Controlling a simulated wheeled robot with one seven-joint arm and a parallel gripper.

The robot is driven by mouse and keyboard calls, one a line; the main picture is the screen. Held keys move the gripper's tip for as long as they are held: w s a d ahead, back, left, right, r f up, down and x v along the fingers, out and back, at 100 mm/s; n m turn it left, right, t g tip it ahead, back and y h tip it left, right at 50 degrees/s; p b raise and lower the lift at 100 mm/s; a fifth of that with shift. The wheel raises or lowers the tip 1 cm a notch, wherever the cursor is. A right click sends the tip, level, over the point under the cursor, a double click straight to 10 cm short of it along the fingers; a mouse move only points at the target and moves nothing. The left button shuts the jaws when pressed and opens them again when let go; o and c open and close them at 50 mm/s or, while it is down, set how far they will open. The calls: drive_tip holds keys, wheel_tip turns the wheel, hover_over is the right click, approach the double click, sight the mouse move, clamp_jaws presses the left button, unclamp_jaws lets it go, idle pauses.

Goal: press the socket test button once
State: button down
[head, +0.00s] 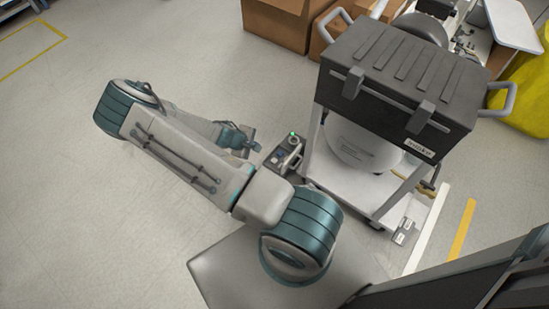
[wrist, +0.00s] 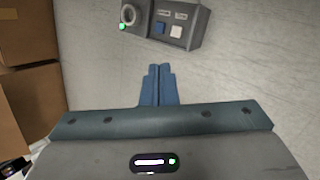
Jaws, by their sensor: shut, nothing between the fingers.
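A grey socket box (wrist: 196,22) is at the top of the wrist view. On its face are a round socket (wrist: 128,15), a green light (wrist: 123,27), a blue button (wrist: 160,28) and a white button (wrist: 176,31). Small labels sit above the buttons; I cannot read them. In the head view the box (head: 285,155) stands beside the cart, with its green light on top. My gripper (wrist: 160,68) is shut and empty, its blue fingertips together and apart from the box. In the head view my gripper (head: 254,146) is left of the box, partly hidden by my arm.
A white cart (head: 312,150) carrying a dark case (head: 400,80) stands right of the box. Cardboard boxes (head: 278,22) are behind, and also show at the left of the wrist view (wrist: 30,105). A yellow bag (head: 525,85) is far right. The left floor is clear.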

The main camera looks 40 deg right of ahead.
sight(273, 162)
drive_tip(key=d+f+n+t+h+p, duration=0.1)
drive_tip(key=d+f+n+t+p, duration=0.2)
drive_tip(key=d+f+n, duration=0.4)
drive_tip(key=shift+d+f+n+h, duration=0.15)
drive_tip(key=shift+d+n+h, duration=0.15)
drive_tip(key=shift+d+h, duration=0.15)
drive_tip(key=shift+f, duration=0.15)
wheel_tip(273, 162, down, 9)
drive_tip(key=b, duration=0.7)
drive_tip(key=shift+r, duration=0.2)
idle(1.4)
drive_tip(key=shift+f+b, duration=0.4)
